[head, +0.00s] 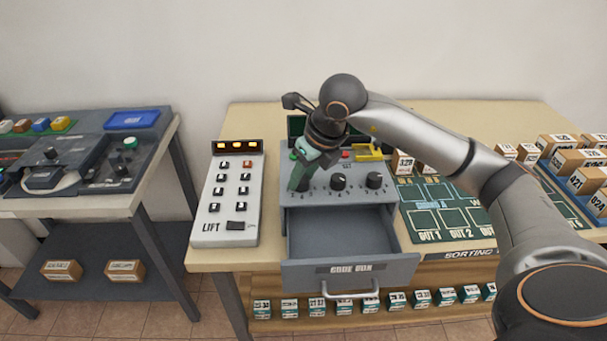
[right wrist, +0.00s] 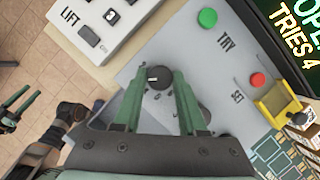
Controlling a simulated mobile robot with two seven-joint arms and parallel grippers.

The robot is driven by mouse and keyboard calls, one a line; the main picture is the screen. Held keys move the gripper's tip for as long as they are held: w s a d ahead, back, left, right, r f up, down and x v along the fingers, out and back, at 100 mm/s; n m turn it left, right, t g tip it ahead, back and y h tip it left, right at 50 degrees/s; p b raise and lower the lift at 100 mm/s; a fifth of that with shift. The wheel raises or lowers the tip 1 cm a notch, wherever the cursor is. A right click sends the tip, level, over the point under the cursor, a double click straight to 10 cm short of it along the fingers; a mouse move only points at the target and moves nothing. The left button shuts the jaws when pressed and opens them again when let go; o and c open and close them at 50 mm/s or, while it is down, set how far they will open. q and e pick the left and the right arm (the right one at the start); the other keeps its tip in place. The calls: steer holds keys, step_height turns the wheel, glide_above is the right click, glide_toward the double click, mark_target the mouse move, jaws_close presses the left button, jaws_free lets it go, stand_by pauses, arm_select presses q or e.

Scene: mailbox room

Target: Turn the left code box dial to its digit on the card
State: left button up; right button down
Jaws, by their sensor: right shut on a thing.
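The grey code box (head: 345,199) stands on the table with its drawer (head: 350,272) pulled out; the drawer looks empty. My right gripper (head: 299,183) is at the left dial, with its green fingers pointing down. In the right wrist view the fingers stand on either side of the left dial (right wrist: 158,77), shut on it. The dial has a white mark on top; the digits around it are too small or hidden to read. The middle dial (head: 338,181) and right dial (head: 374,180) are free. A gripper, seemingly my left, shows small at the edge (right wrist: 14,110). I cannot make out the card.
The LIFT keypad (head: 228,200) stands just left of the code box. A green TRY button (right wrist: 207,18), a red SET button (right wrist: 258,80) and a yellow piece (head: 368,152) are behind the dials. The screen (right wrist: 285,40) reads "TRIES 4". A sorting board (head: 445,210) lies right.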

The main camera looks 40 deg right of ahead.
stand_by(0.3)
steer(key=shift+c, duration=2.3)
jaws_free()
steer(key=shift+r, duration=0.15)
steer(key=v, duration=1.2)
steer(key=shift+s, duration=0.15)
steer(key=shift+r, duration=0.1)
